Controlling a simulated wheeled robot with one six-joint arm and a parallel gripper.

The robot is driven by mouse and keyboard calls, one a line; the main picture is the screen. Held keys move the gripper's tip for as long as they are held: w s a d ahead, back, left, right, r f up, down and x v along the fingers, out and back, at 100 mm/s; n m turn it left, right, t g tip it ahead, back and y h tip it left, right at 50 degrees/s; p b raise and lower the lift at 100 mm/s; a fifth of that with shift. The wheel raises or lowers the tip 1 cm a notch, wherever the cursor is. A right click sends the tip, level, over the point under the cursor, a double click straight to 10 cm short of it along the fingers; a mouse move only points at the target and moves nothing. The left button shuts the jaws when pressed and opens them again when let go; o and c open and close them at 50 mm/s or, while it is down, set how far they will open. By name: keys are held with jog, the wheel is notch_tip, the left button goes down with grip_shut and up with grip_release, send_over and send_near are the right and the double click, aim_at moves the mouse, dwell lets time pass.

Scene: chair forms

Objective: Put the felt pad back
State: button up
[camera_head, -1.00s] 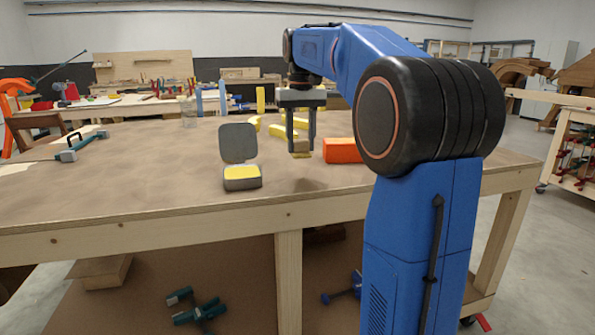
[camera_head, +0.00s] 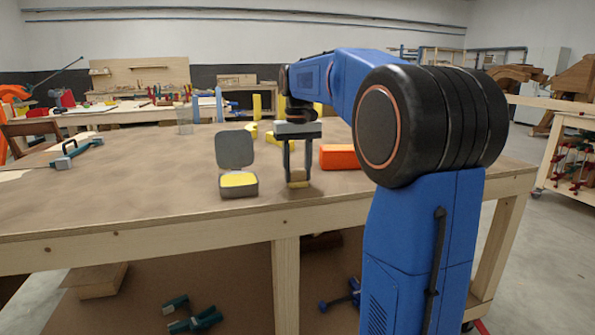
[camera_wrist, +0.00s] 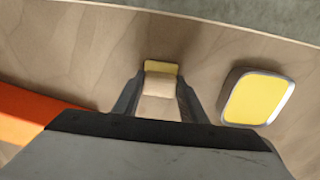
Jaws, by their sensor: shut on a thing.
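My gripper (camera_head: 298,180) is shut on a small tan block with a yellowish base, which I take to be the felt pad (camera_head: 298,176). In the wrist view the felt pad (camera_wrist: 160,83) sits between the fingertips, its yellowish base showing past them. It is low over the table, close to its front edge; I cannot tell whether it touches the top. A grey tin (camera_head: 239,193) with a yellow inside and its lid (camera_head: 235,149) raised stands just left of my gripper. In the wrist view the tin (camera_wrist: 224,100) is on the right, apart from the gripper.
An orange block (camera_head: 339,157) lies right of and behind my gripper. Several yellow pieces (camera_head: 251,131) lie behind it. A teal clamp (camera_head: 77,153) lies at the table's left. The table (camera_head: 120,195) is clear left of the tin.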

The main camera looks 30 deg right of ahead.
aim_at(297, 170)
jog(key=o, duration=1)
notch_tip(297, 170, up, 12)
jog(key=shift+r, duration=0.1)
jog(key=s+a+f+n+t, duration=0.1)
jog(key=s+a+f, duration=0.45)
jog(key=s, duration=0.25)
jog(key=s+a+f+n+t, duration=0.1)
jog(key=s+a+f+t, duration=0.1)
jog(key=s+a+f, duration=0.45)
jog(key=shift+n+t, duration=0.6)
jog(key=shift+t, duration=0.3)
jog(key=s+a+f, duration=0.1)
jog(key=s+f, duration=0.4)
jog(key=f, duration=0.1)
jog(key=s+a+f, duration=0.1)
jog(key=s+f, duration=0.4)
jog(key=f, duration=0.1)
jog(key=s+a+f, duration=0.1)
jog(key=s+f, duration=0.4)
jog(key=f, duration=0.2)
jog(key=shift+s+a, duration=0.25)
jog(key=shift+a, duration=0.1)
jog(key=shift+r, duration=0.1)
